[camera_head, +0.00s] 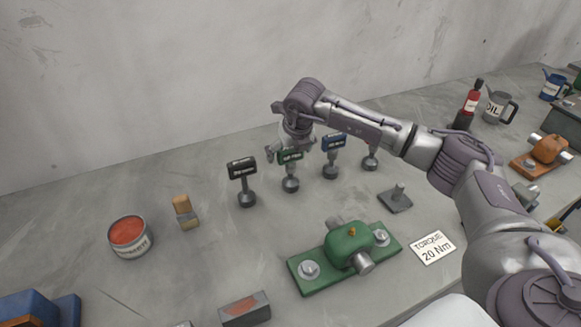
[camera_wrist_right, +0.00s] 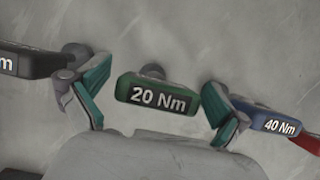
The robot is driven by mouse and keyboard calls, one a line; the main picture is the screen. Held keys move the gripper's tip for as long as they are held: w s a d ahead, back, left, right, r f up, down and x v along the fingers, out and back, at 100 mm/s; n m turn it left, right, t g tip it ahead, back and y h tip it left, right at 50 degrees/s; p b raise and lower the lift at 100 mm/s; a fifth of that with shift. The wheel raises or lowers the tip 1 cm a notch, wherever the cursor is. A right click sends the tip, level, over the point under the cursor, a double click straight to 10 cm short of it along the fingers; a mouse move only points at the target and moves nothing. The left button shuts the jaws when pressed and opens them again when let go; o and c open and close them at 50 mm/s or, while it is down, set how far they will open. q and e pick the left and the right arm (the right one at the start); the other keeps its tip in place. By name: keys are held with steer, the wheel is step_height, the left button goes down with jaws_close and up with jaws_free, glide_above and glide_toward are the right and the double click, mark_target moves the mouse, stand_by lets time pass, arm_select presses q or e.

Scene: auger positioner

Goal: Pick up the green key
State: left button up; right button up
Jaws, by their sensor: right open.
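The green key (camera_head: 290,157) stands upright on the bench between a black key and a blue key. In the right wrist view its green head (camera_wrist_right: 158,94) reads "20 Nm". My right gripper (camera_head: 292,152) is at the green key's head; in the right wrist view its two teal-padded fingers (camera_wrist_right: 152,98) are open, one on each side of the head. The right finger is very close to the head's right end; I cannot tell if it touches. A gap shows on the left. My left gripper is not in view.
The black key (camera_head: 242,170) stands left and the blue key (camera_head: 333,143), marked "40 Nm", stands right, both close to the fingers. A green fixture (camera_head: 350,247) and a "TORQUE 20 Nm" card (camera_head: 432,247) lie in front. A red-filled can (camera_head: 129,236) stands left.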

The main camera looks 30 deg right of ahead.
steer(key=shift+w+f, duration=0.1)
steer(key=shift+f, duration=0.15)
steer(key=c, duration=1.2)
steer(key=shift+r, duration=0.15)
steer(key=shift+c, duration=0.4)
